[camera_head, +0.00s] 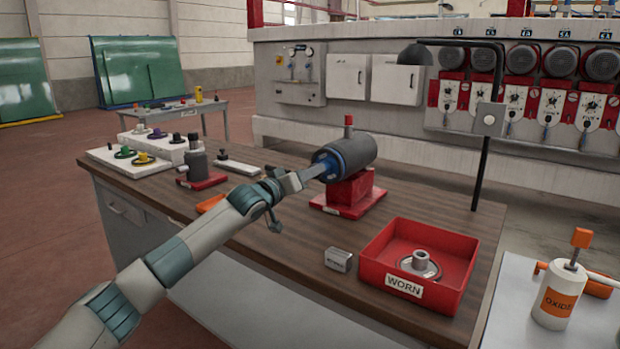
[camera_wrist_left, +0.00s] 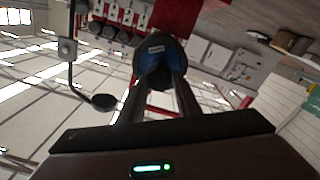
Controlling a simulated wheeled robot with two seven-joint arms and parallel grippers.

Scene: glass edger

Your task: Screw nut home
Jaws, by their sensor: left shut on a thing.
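A dark grey cylindrical spindle (camera_head: 352,150) lies on its side on a red stand (camera_head: 349,193) on the bench, with a blue part, apparently the nut (camera_head: 329,160), at its left end. My left gripper (camera_head: 316,173) reaches in from the left, its fingers at that blue end. In the left wrist view the two fingers of my left gripper (camera_wrist_left: 163,82) run up to the blue nut (camera_wrist_left: 157,52) and are shut on it. The thread behind the nut is hidden. My right gripper is out of view.
A red tray (camera_head: 456,262) labelled WORN holds a worn flanged part (camera_head: 420,265). A small grey block (camera_head: 339,260) stands beside it. A black lamp post (camera_head: 483,165) rises behind. A white tray (camera_head: 130,160) with coloured parts sits at the back left. The bench front is clear.

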